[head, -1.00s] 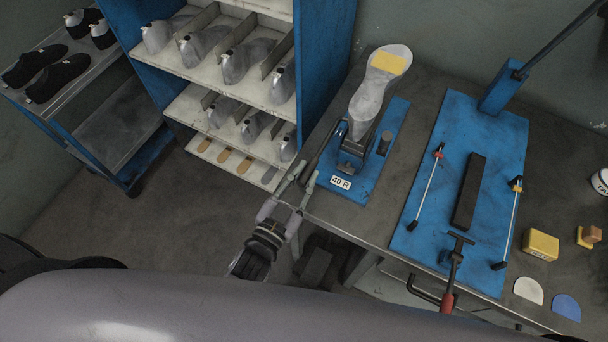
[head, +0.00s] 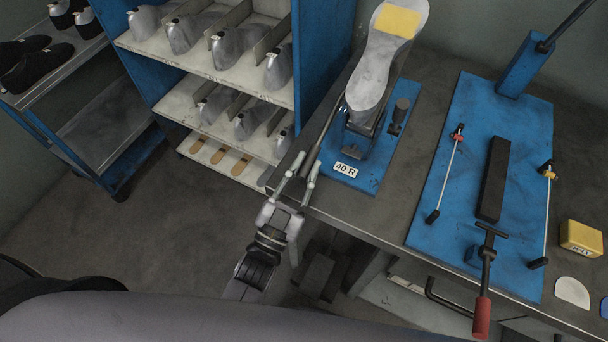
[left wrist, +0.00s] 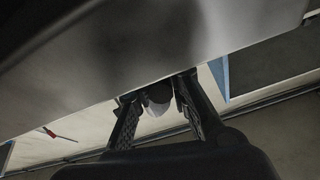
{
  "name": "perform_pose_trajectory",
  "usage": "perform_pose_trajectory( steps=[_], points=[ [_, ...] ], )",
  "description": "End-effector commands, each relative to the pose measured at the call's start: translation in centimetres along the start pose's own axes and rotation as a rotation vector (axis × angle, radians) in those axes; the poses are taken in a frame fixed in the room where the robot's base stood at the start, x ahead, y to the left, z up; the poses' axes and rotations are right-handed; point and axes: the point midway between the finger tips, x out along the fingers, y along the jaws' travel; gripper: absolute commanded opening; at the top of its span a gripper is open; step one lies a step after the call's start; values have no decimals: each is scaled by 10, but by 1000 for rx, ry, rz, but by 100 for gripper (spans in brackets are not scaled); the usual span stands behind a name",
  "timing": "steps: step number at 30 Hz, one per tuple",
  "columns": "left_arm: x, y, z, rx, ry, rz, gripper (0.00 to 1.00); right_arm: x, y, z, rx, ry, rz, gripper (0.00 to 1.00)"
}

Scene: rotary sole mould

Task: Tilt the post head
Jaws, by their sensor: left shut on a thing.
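The post head carries a grey shoe last (head: 374,75), sole up and sloping, with a yellow patch (head: 397,21) near its far end. The post stands on a blue base plate (head: 366,182) marked 40 R (head: 346,169). A thin dark lever (head: 325,130) runs from the post down toward the bench's left edge. My left gripper (head: 309,162) is at the lever's lower end, shut on it. In the left wrist view, a dark round end with a pale part (left wrist: 158,97) shows between the fingers. My right gripper is not in view.
A blue rack (head: 322,55) with several grey lasts stands left of the bench. Right of the post is a blue plate (head: 455,205) with a black bar (head: 494,180) and a red-handled clamp (head: 482,315). A yellow block (head: 581,238) lies farther right.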

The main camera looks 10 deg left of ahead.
Motion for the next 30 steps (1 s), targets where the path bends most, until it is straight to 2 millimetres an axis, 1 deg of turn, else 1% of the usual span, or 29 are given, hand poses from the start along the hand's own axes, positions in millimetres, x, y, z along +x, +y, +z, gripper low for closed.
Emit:
perform_pose_trajectory(
  steps=[1, 13, 14, 15, 22, 30],
  points=[
    [-3, 2, 8, 0, -1, 0, 0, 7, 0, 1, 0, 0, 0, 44],
    [-2, 2, 7, 0, 8, -2, 0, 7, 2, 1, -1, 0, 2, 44],
    [-2, 2, 7, 0, 8, -2, 19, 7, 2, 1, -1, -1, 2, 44],
    [-2, 2, 7, 0, 8, -2, 22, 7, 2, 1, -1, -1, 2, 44],
    [-1, 1, 6, 0, 13, -3, 37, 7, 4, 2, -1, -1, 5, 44],
    [-1, 1, 4, -1, 16, -4, 38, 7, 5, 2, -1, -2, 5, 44]
  ],
)
